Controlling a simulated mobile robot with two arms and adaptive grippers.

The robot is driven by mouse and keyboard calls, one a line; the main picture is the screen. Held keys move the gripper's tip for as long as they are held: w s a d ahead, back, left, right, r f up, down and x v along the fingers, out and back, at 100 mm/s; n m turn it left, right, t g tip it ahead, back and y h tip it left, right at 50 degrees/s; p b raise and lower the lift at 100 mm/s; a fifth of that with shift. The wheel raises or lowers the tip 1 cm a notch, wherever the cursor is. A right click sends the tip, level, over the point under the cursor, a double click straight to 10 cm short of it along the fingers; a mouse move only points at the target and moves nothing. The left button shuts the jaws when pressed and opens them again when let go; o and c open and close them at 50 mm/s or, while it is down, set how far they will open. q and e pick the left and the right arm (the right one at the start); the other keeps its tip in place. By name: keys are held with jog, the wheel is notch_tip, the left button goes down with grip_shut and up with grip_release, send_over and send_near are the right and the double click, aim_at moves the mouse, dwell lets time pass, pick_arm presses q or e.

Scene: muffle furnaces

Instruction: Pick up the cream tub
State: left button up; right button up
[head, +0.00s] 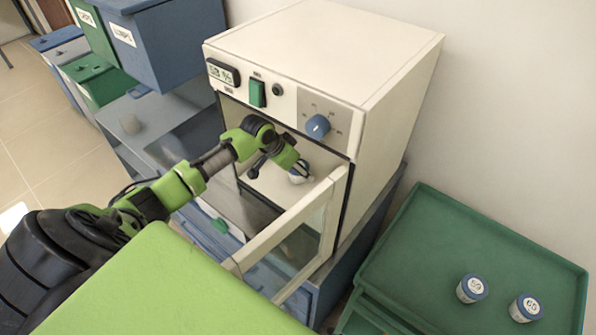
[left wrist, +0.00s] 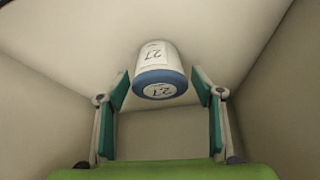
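A cream tub (left wrist: 157,58) with a blue band and a white end marked 27 stands on the pale floor inside the open furnace (head: 345,60). In the head view the tub (head: 297,177) is partly covered by my left gripper, which reaches in through the doorway. In the left wrist view my left gripper (left wrist: 161,88) is open. Its two green-padded fingers are on either side of the tub's banded end, with gaps on both sides. My right gripper is in neither view.
The furnace's glazed door (head: 300,235) hangs open in front, close to my left arm. A green tray (head: 440,245) at right holds two tubs marked 59 (head: 471,288) and 60 (head: 526,308). Blue and green bins (head: 165,40) stand at left.

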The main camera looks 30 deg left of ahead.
pick_arm(q)
jog(key=c, duration=0.9)
jog(key=shift+o, duration=0.2)
